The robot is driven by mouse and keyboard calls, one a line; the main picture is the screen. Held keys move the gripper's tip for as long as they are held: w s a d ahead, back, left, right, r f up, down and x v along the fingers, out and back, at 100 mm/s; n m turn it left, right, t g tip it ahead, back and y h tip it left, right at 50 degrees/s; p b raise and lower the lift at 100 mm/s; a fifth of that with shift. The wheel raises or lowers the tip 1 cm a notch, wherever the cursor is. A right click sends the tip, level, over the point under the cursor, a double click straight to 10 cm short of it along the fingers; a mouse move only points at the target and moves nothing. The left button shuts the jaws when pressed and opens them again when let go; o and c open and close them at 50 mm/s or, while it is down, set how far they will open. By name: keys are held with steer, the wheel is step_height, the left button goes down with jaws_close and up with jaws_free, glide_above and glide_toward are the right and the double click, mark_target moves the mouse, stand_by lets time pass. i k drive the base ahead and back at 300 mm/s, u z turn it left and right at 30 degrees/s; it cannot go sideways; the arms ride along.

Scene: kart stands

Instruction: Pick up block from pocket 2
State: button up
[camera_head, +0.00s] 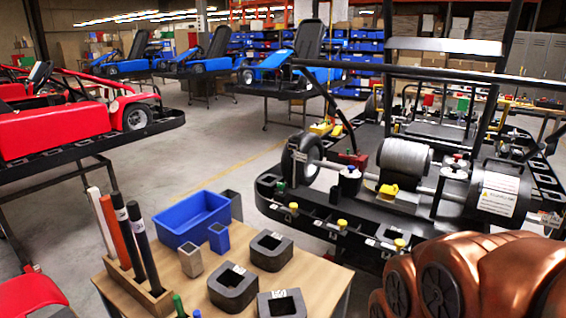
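Three dark grey holders with square openings stand on the wooden table: a rear one (270,261), a left one (233,297) and a front one (266,308). They carry small white labels that I cannot read, so I cannot tell which is pocket 2. Their openings look dark, and I see no block standing out of them. A small light grey square piece (191,265) and a blue-grey one (219,240) stand upright behind them. The black kart frame's front edge also has small square recesses, with labels too small to read. My gripper is out of view.
A blue bin (192,221) sits at the table's back. A wooden rack (133,289) holds tall white, orange and black rods at the left. The black kart frame (318,228) stands beyond the table. My copper-coloured arm fills the lower right. Open floor lies behind the table.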

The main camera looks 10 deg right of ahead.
mark_target(387, 233)
steer(key=z, duration=1.9)
steer(key=i, duration=1.2)
steer(key=u, duration=3)
